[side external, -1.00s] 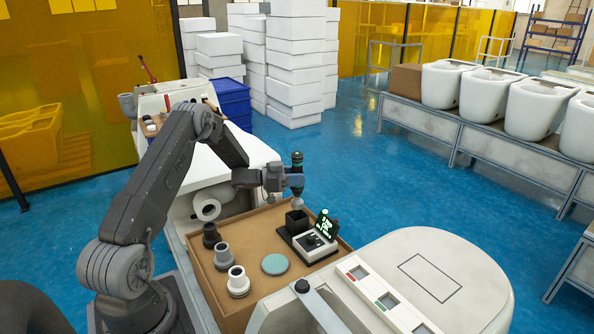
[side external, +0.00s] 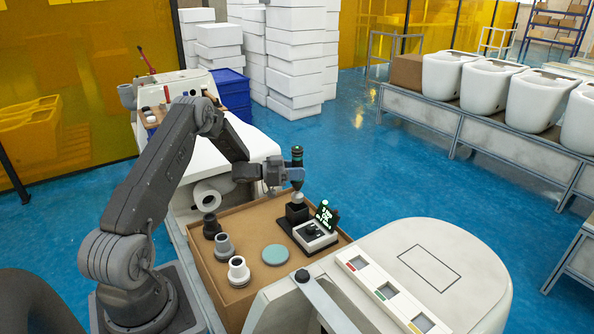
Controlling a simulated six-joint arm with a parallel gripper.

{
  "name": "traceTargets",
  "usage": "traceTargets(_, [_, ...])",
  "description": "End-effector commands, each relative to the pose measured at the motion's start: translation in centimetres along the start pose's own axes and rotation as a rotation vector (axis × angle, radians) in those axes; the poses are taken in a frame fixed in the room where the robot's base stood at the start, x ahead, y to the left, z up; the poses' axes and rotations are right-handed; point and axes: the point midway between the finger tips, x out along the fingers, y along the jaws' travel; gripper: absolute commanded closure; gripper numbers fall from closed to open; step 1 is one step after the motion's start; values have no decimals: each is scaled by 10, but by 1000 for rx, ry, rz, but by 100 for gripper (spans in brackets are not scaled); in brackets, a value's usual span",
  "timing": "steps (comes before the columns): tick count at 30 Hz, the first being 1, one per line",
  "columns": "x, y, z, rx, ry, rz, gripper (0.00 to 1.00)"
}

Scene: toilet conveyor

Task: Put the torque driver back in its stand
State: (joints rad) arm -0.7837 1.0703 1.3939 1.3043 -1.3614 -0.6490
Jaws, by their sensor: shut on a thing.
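The torque driver (side external: 297,155) is a dark upright tool with a green ring near its top and a pale grey lower end. My gripper (side external: 296,174) is shut around its body and holds it upright. The stand is a black square holder (side external: 297,213) at the back right of the brown work tray. The driver's lower end is right over the holder's top in this view. I cannot tell whether it is just above the opening or slightly inside it.
A teal disc (side external: 275,254) and several pipe fittings (side external: 238,271) lie in the brown tray (side external: 262,293). A white toilet shape (side external: 455,265) is at right front.

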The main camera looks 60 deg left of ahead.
Motion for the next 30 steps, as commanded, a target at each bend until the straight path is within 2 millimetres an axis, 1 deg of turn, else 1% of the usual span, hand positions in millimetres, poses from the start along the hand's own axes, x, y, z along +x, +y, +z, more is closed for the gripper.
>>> traceTargets(5, [0,-1,1,2,3,0,100])
traceTargets(30, [0,-1,32,1,3,0,100])
